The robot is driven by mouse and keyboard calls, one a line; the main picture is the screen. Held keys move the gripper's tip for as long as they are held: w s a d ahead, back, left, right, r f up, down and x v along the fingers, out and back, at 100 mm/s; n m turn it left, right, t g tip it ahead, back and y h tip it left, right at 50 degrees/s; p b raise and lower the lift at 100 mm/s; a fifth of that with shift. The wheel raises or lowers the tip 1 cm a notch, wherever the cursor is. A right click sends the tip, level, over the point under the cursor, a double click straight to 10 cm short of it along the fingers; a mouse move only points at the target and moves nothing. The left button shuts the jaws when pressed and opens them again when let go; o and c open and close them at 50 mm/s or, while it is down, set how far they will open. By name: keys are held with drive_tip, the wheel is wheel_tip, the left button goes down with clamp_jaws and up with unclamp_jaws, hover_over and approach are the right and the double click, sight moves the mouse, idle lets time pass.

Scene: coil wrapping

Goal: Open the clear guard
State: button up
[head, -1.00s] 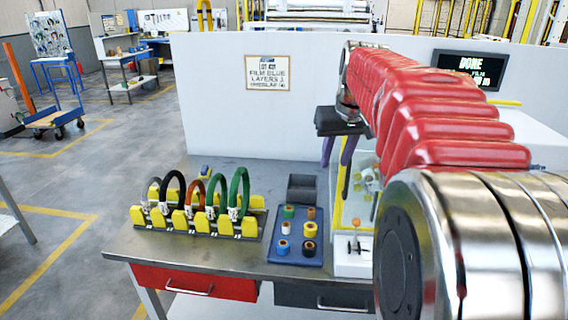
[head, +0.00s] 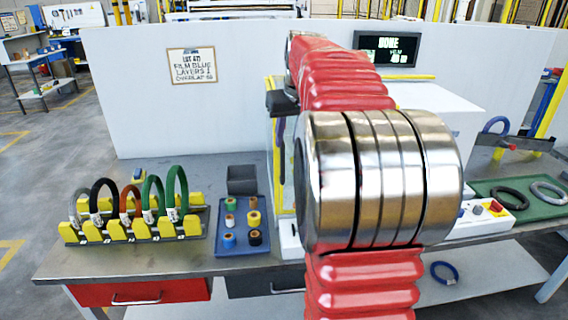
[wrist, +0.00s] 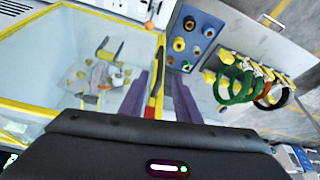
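The clear guard (wrist: 50,62) is a see-through box with a yellow frame. It fills the left of the wrist view, with machine parts visible through it. In the head view, only its left yellow edge (head: 280,165) shows clearly; my arm hides most of it. My gripper (wrist: 160,78) points at the guard's edge with two purple fingers. I cannot tell whether the bar is the guard's handle. The guard looks closed.
A rack of coloured coils (head: 130,232) and a blue tray of film rolls (head: 235,250) stand left of the guard. A control box with a red button (head: 496,206) and a green tray (head: 515,212) are at right. A white partition (head: 130,110) stands behind.

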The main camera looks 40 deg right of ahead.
sight(283, 160)
drive_tip(key=x, duration=1.2)
clamp_jaws()
idle(0.4)
drive_tip(key=shift+s+d+r, duration=0.1)
